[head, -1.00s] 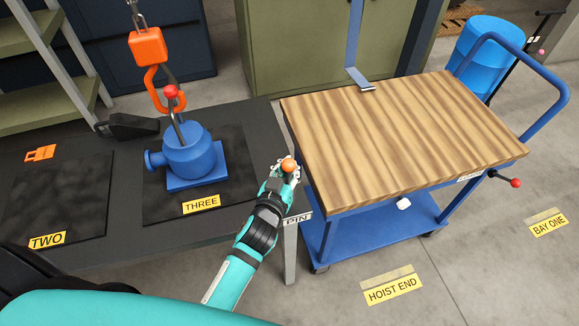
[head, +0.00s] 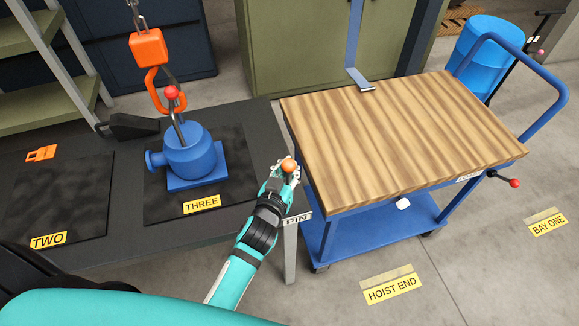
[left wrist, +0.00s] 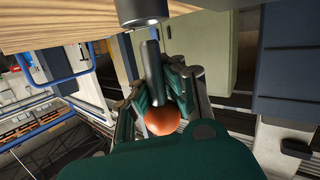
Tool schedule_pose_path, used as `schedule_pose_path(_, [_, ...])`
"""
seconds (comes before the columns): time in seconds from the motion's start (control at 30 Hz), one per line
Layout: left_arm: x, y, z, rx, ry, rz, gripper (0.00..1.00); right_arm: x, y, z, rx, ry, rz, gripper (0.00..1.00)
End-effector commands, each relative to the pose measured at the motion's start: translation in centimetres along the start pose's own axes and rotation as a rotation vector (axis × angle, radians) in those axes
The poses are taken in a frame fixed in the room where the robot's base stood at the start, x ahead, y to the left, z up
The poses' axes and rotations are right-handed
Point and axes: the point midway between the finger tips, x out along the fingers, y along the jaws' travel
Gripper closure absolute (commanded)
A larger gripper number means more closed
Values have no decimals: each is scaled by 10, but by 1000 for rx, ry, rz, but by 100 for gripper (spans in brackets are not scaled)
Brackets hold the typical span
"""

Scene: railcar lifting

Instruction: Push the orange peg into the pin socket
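My left gripper (head: 287,170) is at the gap between the black table and the wooden-topped cart. Its fingers are closed around the orange peg, whose round orange knob (head: 289,164) shows at the fingertips. In the left wrist view the knob (left wrist: 162,121) sits between the fingers (left wrist: 160,100). A PIN label (head: 297,218) shows below the gripper. My right gripper is out of view.
The wooden-topped cart (head: 400,140) stands right of my gripper. On the black table (head: 255,130), a blue pump-like part (head: 188,152) sits on pad THREE, with an orange hook (head: 152,90) above it. Open floor lies in front of the cart.

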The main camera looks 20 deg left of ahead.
Motion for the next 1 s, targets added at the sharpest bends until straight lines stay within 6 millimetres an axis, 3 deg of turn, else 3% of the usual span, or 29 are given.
schedule_pose_path(1.0, [4, -2, 21, 0, 1, 0, 100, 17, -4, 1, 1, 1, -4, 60])
